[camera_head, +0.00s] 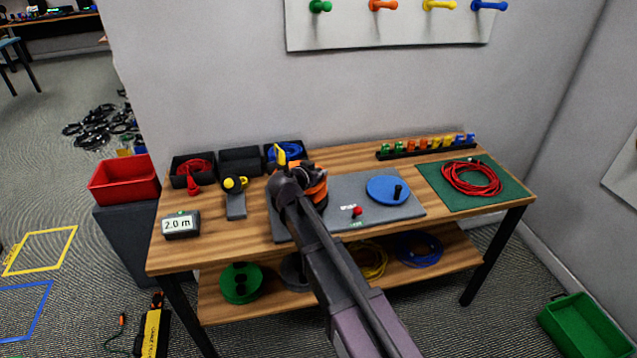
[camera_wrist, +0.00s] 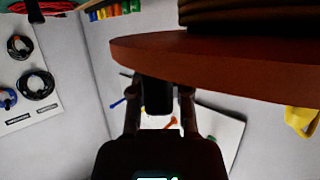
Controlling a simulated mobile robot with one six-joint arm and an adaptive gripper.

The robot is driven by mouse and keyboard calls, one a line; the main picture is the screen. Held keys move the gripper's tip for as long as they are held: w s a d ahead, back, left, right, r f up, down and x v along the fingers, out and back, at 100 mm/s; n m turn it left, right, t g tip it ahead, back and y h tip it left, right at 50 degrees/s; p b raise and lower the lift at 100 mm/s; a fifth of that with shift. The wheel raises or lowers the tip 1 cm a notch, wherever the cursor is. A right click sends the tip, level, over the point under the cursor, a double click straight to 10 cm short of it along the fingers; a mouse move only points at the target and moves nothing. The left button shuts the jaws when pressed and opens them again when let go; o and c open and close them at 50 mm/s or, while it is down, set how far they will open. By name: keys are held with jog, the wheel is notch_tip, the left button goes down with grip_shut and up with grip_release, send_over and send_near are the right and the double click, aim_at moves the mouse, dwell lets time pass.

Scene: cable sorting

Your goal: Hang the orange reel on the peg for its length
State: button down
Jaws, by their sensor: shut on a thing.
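The orange reel (camera_head: 319,188) shows partly behind my gripper (camera_head: 298,176) over the table's middle. In the wrist view the reel (camera_wrist: 210,65) is a large orange-brown disc with dark cable at the top. My gripper (camera_wrist: 158,95) is shut on a dark part below the disc; the exact contact is hard to see. The wall board carries a green peg (camera_head: 319,6), an orange peg (camera_head: 382,5), a yellow peg (camera_head: 440,5) and a blue peg (camera_head: 489,5). Any peg length labels are not readable. A display (camera_head: 181,225) reads 2.0 m.
The wooden table (camera_head: 255,250) holds a grey mat with a blue disc (camera_head: 387,190), a green mat with red cable (camera_head: 471,178), black bins (camera_head: 240,160) and a row of coloured clips (camera_head: 430,146). A red bin (camera_head: 124,179) stands left, a green crate (camera_head: 583,328) right. Wall space below the pegs is clear.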

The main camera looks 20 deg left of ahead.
jog(key=shift+f+b, duration=0.8)
jog(key=shift+f, duration=0.45)
jog(key=c, duration=0.6)
grip_release()
jog(key=shift+d+p+v, duration=0.2)
jog(key=shift+p+v, duration=1.05)
jog(key=shift+v, duration=2.2)
jog(key=shift+d+p+v, duration=0.15)
jog(key=shift+p+v, duration=1.05)
jog(key=shift+v, duration=2.2)
jog(key=shift+s, duration=0.1)
